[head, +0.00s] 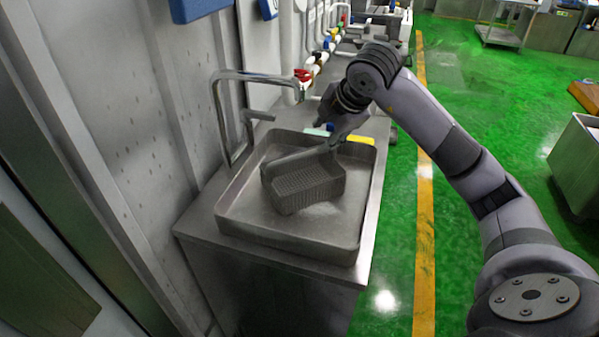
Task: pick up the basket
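A grey mesh basket (305,187) sits tilted in the picture inside a shallow steel sink basin (290,235). My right arm comes in from the right and my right gripper (335,138) points down at the basket's far right corner. The fingertips are at or very close to the basket rim. They are small and dark here, so I cannot tell whether they are open or shut on the rim. My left gripper is not in view.
A steel faucet (222,115) rises on the left side of the basin. A yellow item (360,140) and a pale green item (318,132) lie at the far rim. A panelled wall (130,110) stands close on the left. Green floor (455,75) is open on the right.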

